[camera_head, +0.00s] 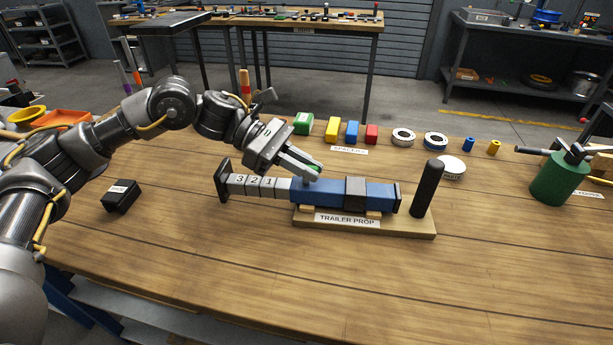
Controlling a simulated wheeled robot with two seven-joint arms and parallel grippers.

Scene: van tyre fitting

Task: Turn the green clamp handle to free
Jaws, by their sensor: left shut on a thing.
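The trailer prop is a blue tube (330,192) lying along a wooden base (410,225) labelled TRAILER PROP. A grey inner bar (267,187) marked 3, 2, 1 sticks out of its left end, with a dark end plate (222,180). A small green part, the clamp handle (316,168), shows at the tips of my left gripper (305,166). My left gripper comes from the upper left and is shut on the handle, just above the blue tube's left end. Its fingers hide most of the handle, so its angle is unclear. My right gripper is out of view.
A black upright cylinder (428,188) stands at the base's right end. Coloured spacer blocks (332,129) and rings (403,137) line the back. A green tool pot (559,180) stands right, a black block (121,197) left. The front of the bench is clear.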

